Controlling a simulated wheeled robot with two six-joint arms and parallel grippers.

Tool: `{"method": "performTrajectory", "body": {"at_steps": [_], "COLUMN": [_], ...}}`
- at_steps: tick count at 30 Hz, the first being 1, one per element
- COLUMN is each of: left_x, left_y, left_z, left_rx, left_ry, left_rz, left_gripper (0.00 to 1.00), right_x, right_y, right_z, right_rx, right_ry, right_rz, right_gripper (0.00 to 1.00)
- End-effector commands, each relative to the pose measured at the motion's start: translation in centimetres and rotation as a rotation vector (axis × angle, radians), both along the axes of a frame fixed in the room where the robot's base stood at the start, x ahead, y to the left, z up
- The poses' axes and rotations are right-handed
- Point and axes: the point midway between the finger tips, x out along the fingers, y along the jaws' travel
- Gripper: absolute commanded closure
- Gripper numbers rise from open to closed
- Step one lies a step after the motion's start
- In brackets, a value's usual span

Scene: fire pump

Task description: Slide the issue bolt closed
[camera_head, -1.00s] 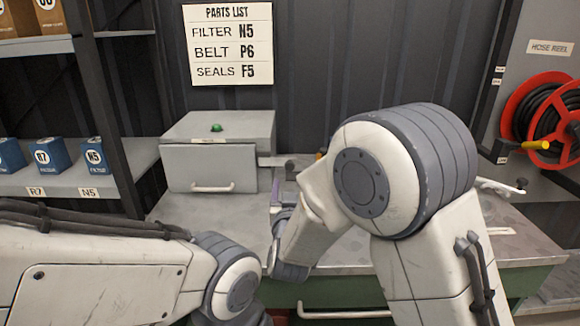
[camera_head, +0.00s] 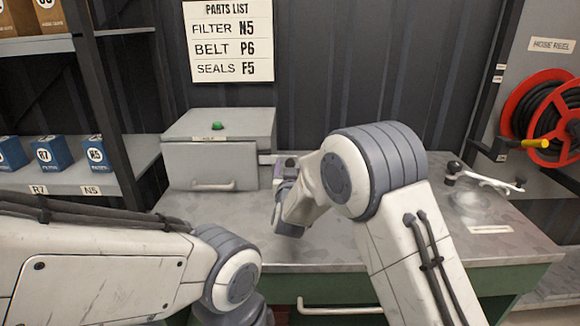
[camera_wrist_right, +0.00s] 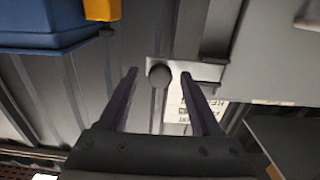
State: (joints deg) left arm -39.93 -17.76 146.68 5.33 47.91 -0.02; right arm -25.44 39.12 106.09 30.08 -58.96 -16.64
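The issue bolt (camera_head: 267,160) sticks out from the right side of a grey cabinet (camera_head: 225,125). The right wrist view shows its pale plate and rail (camera_wrist_right: 195,72) and a round dark knob (camera_wrist_right: 158,75). My right gripper (camera_head: 280,172) is beside the cabinet's right side. In the right wrist view its two purple fingers (camera_wrist_right: 159,80) are spread, and the knob appears between their tips. I cannot tell whether either finger touches it. My left arm comes in at lower left, and its gripper is out of view.
The cabinet has a green button (camera_head: 217,127) on top and a handled front (camera_head: 212,167). A blue thing (camera_wrist_right: 45,22) is near my right gripper in the wrist view. A white lever (camera_head: 485,178) is at the bench's right. The bench front (camera_head: 330,245) is clear.

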Motion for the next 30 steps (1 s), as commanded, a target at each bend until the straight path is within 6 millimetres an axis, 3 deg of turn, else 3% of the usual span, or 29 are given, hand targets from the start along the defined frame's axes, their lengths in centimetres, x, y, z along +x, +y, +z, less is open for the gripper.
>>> {"method": "performTrajectory", "body": {"at_steps": [1, 5, 30], "left_x": [0.00, 0.00, 0.00], "left_y": [0.00, 0.00, 0.00], "left_z": [0.00, 0.00, 0.00], "left_rx": [0.000, 0.000, 0.000], "left_ry": [0.000, 0.000, 0.000], "left_rz": [0.000, 0.000, 0.000], "left_gripper": [1.00, 1.00, 1.00], "right_x": [-0.01, -0.03, -0.06], "right_y": [0.01, 0.01, 0.03], "right_z": [0.02, 0.03, 0.04], "right_rx": [0.000, 0.000, 0.001], "right_ry": [0.000, -0.001, -0.001], "right_rz": [0.000, 0.000, 0.000], "right_gripper": [0.50, 1.00, 1.00]}}
